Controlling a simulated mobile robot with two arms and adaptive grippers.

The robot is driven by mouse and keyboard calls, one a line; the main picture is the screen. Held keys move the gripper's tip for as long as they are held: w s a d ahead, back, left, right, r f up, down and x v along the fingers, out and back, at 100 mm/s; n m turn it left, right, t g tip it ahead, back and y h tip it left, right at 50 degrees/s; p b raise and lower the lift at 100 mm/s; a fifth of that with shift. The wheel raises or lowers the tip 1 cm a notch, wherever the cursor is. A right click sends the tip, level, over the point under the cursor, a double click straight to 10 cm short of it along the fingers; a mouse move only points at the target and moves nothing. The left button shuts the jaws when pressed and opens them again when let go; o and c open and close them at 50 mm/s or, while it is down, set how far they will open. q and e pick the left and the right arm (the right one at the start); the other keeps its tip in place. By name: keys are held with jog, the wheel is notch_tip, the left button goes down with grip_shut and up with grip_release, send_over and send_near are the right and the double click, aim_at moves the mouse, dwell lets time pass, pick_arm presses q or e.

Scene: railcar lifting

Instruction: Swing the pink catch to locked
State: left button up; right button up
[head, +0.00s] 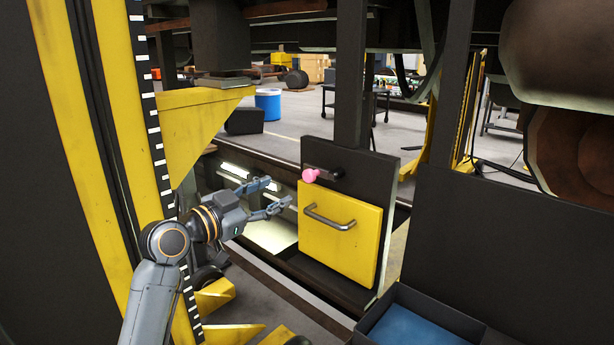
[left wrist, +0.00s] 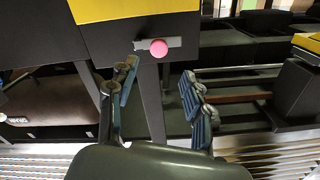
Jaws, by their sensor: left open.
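The pink catch (head: 310,175) is a pink knob on a short dark bar, mounted on a dark panel just above a yellow door (head: 341,238) with a grey handle (head: 329,218). In the head view the bar lies nearly level, with the knob at its left end. My left gripper (head: 279,193) is open and empty, to the left of the knob and a little below it, apart from it. In the left wrist view the pink knob (left wrist: 158,48) shows ahead, beyond the open fingers (left wrist: 158,88). My right gripper is not in view.
A yellow-and-black lifting column (head: 71,75) with a yellow bracket (head: 196,125) stands at the left. An open dark box with a blue bottom (head: 408,328) sits below right of the door. A large dark panel (head: 500,250) fills the right.

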aim_at(306, 179)
pick_arm(q)
jog(key=p+x, duration=0.3)
jog(key=x, duration=0.7)
jog(key=shift+s+r, duration=0.1)
jog(key=shift+x, duration=0.8)
grip_shut()
